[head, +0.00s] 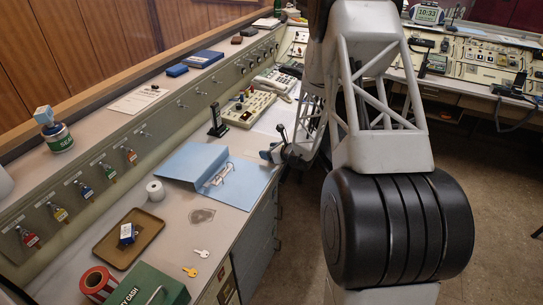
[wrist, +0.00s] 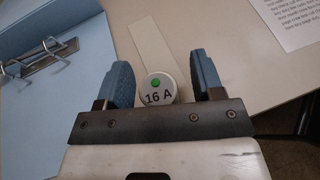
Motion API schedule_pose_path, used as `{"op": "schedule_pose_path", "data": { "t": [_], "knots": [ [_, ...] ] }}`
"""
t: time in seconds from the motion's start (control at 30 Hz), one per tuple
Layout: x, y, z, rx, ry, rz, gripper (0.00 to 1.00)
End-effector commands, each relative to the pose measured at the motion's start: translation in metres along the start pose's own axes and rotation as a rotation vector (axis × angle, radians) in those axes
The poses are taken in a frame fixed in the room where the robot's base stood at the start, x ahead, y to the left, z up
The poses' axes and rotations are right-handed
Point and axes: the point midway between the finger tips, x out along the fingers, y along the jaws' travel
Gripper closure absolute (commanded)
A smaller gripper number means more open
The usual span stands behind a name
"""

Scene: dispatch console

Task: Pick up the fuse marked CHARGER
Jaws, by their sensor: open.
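In the wrist view, a round white fuse cap (wrist: 157,88) printed "16 A" with a green dot lies between the fingers of my gripper (wrist: 161,72). The fingers are blue and stand open on either side of it, with a narrow gap at the left and a wider one at the right. Its body below is hidden, and no CHARGER marking is readable. A pale strip (wrist: 154,45) lies on the desk just beyond the cap. In the head view my gripper (head: 276,151) is low over the desk's right edge, and I cannot make out the fuse there.
An open blue binder (head: 190,163) lies left of my gripper. A printed sheet (wrist: 291,18) lies at the upper right of the wrist view. A switch console (head: 247,108) and a black upright holder (head: 217,126) stand further back. The desk's edge is close at the right.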

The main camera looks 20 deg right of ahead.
Motion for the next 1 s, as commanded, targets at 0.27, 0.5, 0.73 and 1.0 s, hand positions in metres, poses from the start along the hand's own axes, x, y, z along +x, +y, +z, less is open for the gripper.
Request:
{"op": "schedule_pose_path", "data": {
  "t": [0.27, 0.5, 0.73, 1.0],
  "knots": [
    [0.0056, 0.0000, -0.0005, 0.000, 0.000, 0.000, 0.39],
    [0.0055, 0.0000, -0.0004, 0.000, 0.000, 0.000, 0.39],
    [0.0055, 0.0001, -0.0004, 0.000, 0.000, 0.000, 0.48],
    [0.0055, 0.0001, -0.0003, 0.000, 0.000, 0.000, 0.89]
  ]
}}
